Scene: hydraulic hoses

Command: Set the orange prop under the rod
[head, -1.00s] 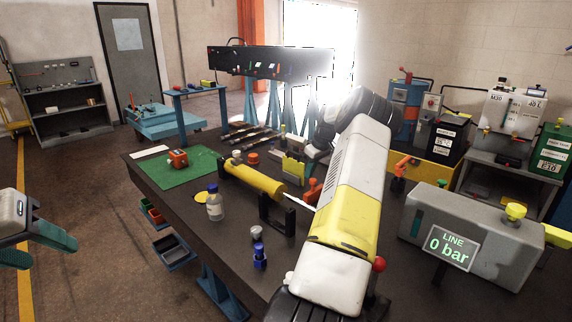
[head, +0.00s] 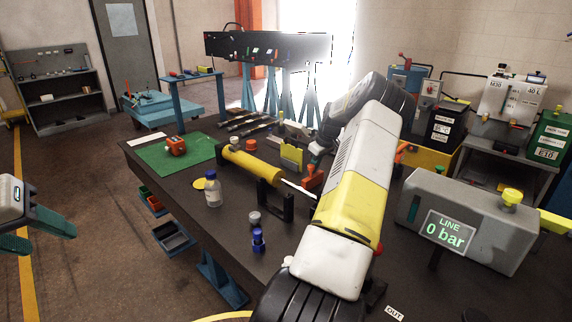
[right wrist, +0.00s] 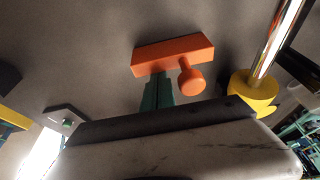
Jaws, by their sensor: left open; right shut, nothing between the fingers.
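The orange prop (head: 312,178), a bar with a round knob, stands on the table right of the yellow cylinder (head: 252,168); it also shows in the right wrist view (right wrist: 173,53). The shiny rod (head: 298,189) comes out of the cylinder's right end towards a dark bracket (head: 288,208); the rod also shows in the right wrist view (right wrist: 278,40). My right gripper (right wrist: 157,92) is shut and empty, its teal fingertips close to the prop; I cannot tell if they touch. In the head view my forearm partly covers that area. My left gripper (head: 42,236) is open and empty, off the table at left.
A bottle (head: 213,190), a blue fitting (head: 258,240) and a grey cap (head: 254,217) stand in front of the cylinder. A green mat (head: 150,157) with an orange block (head: 176,146) lies at left. The grey LINE box (head: 470,215) stands at right.

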